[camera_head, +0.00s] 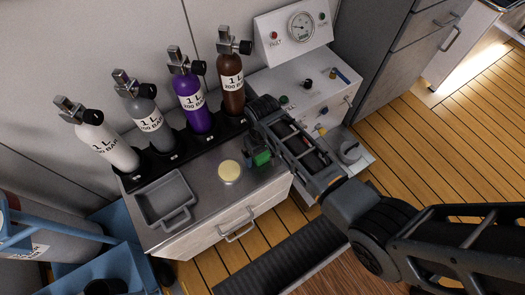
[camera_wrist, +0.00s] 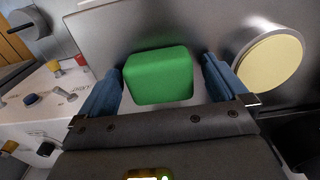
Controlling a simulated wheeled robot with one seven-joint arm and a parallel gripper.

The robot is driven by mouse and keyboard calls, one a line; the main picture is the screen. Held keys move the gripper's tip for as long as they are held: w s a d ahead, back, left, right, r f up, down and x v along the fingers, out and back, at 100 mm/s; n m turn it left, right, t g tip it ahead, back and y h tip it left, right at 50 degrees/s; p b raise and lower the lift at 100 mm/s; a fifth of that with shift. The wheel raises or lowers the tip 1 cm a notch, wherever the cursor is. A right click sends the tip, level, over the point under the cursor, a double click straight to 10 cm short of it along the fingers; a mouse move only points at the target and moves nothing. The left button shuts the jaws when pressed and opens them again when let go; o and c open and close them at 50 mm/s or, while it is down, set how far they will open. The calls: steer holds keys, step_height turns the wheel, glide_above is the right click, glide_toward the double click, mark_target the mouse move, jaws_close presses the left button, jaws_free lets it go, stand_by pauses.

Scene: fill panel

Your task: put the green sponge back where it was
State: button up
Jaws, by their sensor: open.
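The green sponge (camera_wrist: 159,76) is a rounded green block on the grey metal counter top (camera_wrist: 122,38). In the wrist view it sits between the two blue fingers of my gripper (camera_wrist: 162,85), with a gap on each side. My gripper is open. In the head view my gripper (camera_head: 258,156) is low over the counter's right part, and the green sponge (camera_head: 262,158) shows partly beside its fingers. The rest of the sponge is hidden there by my gripper. I cannot tell how far above the counter the fingertips are.
A round pale yellow disc (camera_head: 229,171) lies left of my gripper. A grey tray (camera_head: 166,200) stands at the counter's left. White, grey, purple (camera_head: 192,93) and brown gas bottles stand in a black rack behind. A white panel with a gauge (camera_head: 301,27) and knobs is at the right.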

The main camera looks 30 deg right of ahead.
step_height(320, 180, up, 12)
steer(key=p, duration=0.3)
steer(key=shift+r, duration=0.1)
steer(key=s+a+f+t, duration=0.2)
steer(key=s+t, duration=0.5)
steer(key=s, duration=1.1)
steer(key=s+r+t, duration=0.2)
steer(key=s+r, duration=0.3)
steer(key=r, duration=0.3)
steer(key=s+d+r+t, duration=0.1)
steer(key=s+r+t, duration=0.2)
steer(key=r, duration=0.6)
steer(key=s+d+r+t, duration=0.1)
steer(key=s+r+t, duration=0.2)
steer(key=s+r, duration=0.4)
step_height(320, 180, up, 2)
steer(key=shift+s+r, duration=0.15)
steer(key=shift+s, duration=0.1)
